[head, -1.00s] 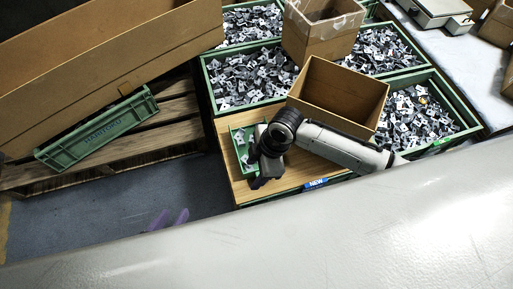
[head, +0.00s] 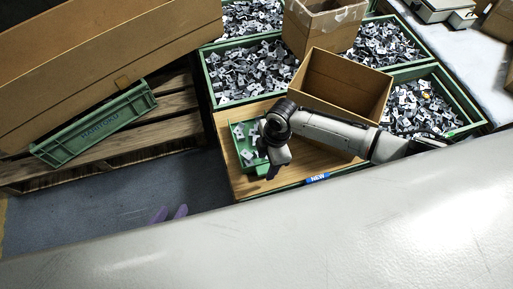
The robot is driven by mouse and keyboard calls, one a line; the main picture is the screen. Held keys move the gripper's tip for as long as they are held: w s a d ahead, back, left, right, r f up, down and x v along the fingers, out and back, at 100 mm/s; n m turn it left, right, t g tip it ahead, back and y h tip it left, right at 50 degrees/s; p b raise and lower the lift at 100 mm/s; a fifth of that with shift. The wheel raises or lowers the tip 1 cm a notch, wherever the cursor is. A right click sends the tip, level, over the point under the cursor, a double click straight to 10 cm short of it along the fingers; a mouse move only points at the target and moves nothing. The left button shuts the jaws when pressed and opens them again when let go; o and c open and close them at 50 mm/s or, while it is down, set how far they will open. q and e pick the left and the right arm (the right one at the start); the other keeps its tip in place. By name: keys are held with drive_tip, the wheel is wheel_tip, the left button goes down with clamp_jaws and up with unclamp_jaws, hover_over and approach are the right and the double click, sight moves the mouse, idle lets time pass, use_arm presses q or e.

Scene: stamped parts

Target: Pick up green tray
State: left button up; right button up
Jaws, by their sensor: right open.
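A small green tray (head: 238,143) with a few grey stamped parts in it lies on a brown board in the head view. My right gripper (head: 272,174) is open at the tray's right side, over or close to its near right corner. My arm hides part of that side, and I cannot tell whether the fingers touch the tray. The rest of that gripper is hidden behind the pale grey surface in front.
A larger green crate (head: 95,130) stands on a wooden pallet (head: 155,142) at the left by a big cardboard box (head: 95,60). An open cardboard box (head: 345,85) stands behind my right arm. Green bins of parts (head: 250,72) lie behind the brown board (head: 238,188).

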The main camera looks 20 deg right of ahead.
drive_tip(key=shift+a+f, duration=0.1)
drive_tip(key=shift+f, duration=0.8)
drive_tip(key=shift+r, duration=0.1)
drive_tip(key=shift+w, duration=0.15)
clamp_jaws()
